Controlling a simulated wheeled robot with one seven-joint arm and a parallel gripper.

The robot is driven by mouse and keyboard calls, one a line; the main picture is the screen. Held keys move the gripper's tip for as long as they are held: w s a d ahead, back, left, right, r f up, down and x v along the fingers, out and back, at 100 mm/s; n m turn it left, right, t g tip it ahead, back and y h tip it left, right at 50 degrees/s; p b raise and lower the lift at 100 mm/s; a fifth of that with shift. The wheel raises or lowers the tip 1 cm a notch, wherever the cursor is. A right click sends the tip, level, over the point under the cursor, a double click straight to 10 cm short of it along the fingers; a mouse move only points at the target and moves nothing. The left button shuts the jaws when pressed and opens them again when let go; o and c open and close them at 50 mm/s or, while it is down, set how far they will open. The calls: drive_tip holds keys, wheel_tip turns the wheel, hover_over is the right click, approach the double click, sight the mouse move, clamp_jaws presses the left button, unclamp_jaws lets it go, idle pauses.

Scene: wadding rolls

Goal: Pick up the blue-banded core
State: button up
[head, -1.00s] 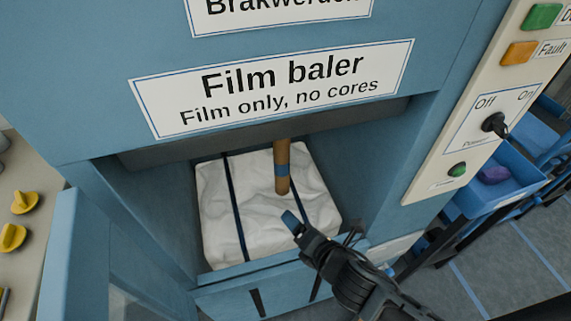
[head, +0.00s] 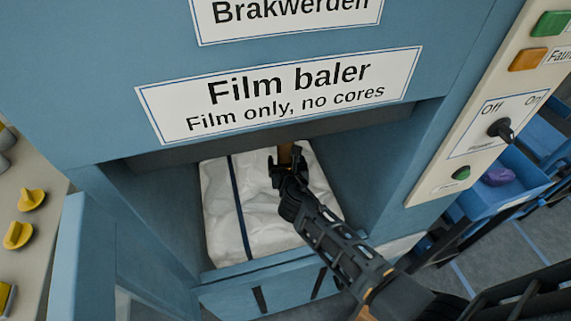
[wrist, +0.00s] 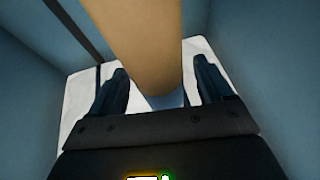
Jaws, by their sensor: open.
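The core (head: 285,154) is a brown cardboard tube standing up from a white wrapped bale inside the baler; in the head view only a short part shows above my gripper (head: 284,172). In the wrist view the core (wrist: 135,45) runs down between the two dark fingers of my gripper (wrist: 163,85). Its blue band (wrist: 168,101) shows low between them, partly hidden by the gripper body. The fingers are open, one on each side of the core, with visible gaps. The core's lower end is hidden.
The white bale (head: 222,215) with a dark strap lies in the blue baler chamber. The chamber's side walls and front ledge (head: 225,273) surround it. An open blue door (head: 75,250) stands at left, a control panel (head: 490,110) at right.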

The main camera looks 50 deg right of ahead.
drive_tip(key=shift+x, duration=1.2)
drive_tip(key=shift+c, duration=0.5)
drive_tip(key=c, duration=1)
